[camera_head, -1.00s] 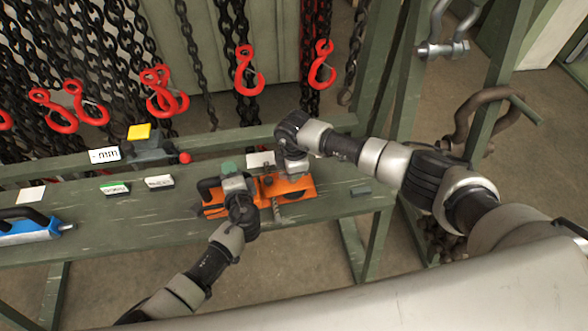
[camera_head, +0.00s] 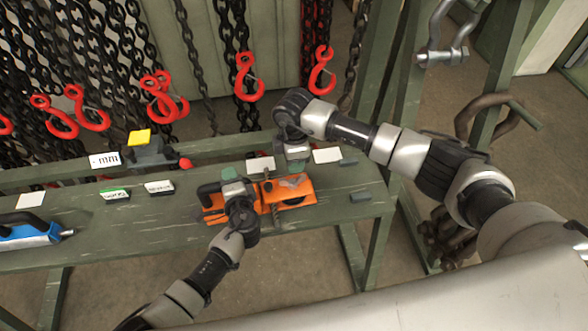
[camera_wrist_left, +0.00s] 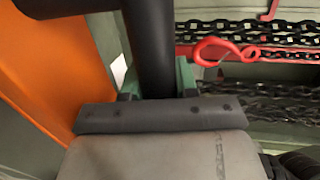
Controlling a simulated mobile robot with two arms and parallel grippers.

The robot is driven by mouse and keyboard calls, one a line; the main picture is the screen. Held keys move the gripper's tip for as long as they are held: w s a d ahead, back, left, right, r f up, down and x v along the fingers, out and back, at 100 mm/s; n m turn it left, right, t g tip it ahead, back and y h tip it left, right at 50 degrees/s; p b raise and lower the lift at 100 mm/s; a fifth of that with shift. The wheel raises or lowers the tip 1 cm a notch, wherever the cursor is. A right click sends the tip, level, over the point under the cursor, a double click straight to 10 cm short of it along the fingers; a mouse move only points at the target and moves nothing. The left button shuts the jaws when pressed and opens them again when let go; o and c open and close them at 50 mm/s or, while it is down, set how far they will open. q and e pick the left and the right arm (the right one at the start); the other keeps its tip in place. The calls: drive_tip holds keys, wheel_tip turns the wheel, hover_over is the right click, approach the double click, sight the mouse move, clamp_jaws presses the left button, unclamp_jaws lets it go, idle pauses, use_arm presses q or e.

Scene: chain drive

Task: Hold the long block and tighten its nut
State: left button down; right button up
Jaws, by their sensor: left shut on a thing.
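A long orange block (camera_head: 300,193) with a black handle (camera_head: 208,190) lies on the green bench. My left gripper (camera_head: 232,178) is over its left part. In the left wrist view the green fingers (camera_wrist_left: 158,80) are shut on a thick black bar, which looks like the handle (camera_wrist_left: 150,45). The orange body (camera_wrist_left: 45,60) is beside it at left. My right gripper (camera_head: 297,160) is just behind the block's right part, pointing down and apparently clear of it. Its opening cannot be made out. A grey piece (camera_head: 293,181) shows on the block's top. The nut cannot be clearly told.
A blue block with a handle (camera_head: 25,235) lies at the far left of the bench (camera_head: 150,228). Chains with red hooks (camera_head: 247,78) hang behind.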

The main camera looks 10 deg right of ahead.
use_arm(q)
drive_tip(key=shift+s+f, duration=0.15)
drive_tip(key=shift+f, duration=0.1)
use_arm(e)
drive_tip(key=shift+r, duration=2.25)
use_arm(q)
drive_tip(key=c, duration=1)
unclamp_jaws()
drive_tip(key=shift+o, duration=1.1)
drive_tip(key=shift+r, duration=0.15)
